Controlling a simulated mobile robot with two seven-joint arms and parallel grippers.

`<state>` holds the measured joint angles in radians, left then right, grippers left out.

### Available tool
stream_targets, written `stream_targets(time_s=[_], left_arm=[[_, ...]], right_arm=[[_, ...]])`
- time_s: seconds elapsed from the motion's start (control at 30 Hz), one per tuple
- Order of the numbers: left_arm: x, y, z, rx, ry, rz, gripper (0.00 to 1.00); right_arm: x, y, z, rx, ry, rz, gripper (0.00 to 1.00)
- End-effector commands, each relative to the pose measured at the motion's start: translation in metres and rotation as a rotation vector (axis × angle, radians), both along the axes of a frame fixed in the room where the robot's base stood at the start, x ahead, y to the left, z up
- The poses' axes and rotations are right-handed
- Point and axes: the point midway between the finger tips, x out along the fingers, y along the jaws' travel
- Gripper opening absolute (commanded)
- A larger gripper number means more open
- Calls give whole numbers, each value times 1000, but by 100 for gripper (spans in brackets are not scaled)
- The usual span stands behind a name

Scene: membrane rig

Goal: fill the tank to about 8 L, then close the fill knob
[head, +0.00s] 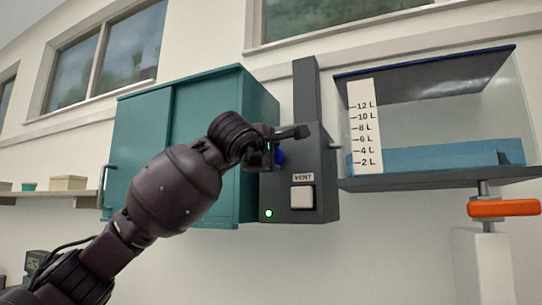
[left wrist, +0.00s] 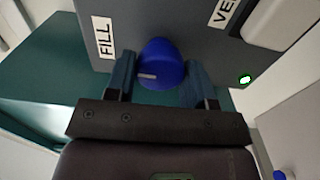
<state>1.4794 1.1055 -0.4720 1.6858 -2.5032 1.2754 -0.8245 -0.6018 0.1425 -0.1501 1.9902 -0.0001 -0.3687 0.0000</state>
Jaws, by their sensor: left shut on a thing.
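The tank (head: 440,87) is a clear box at the right of the head view, with a white litre scale (head: 364,128) at its left. Blue water (head: 445,158) lies in its bottom, its surface near the 4 L mark. The blue fill knob (head: 280,157) is on the grey control box, mostly hidden behind my left gripper (head: 272,150). In the left wrist view the knob (left wrist: 160,62) sits between the two fingers of my left gripper (left wrist: 160,80), which is shut on it. A pale pointer line on the knob points left there, beside the FILL label (left wrist: 105,38). My right gripper is not in view.
The grey box (head: 318,155) has a white VENT button (head: 301,197) and a lit green lamp (head: 268,213). A teal cabinet (head: 155,140) stands left of it. An orange handle (head: 503,208) sits on the pipe below the tank. A shelf is at far left.

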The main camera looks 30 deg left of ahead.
Motion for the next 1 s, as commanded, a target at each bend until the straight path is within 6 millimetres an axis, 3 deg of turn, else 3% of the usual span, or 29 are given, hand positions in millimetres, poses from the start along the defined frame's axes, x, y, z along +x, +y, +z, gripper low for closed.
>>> stream_targets(time_s=[0.53,1.0], left_arm=[[0,0,0,-1,0,0,28],[1,0,-2,-193,-10,-1,28]], right_arm=[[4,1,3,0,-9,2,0],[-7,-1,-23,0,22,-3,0]])
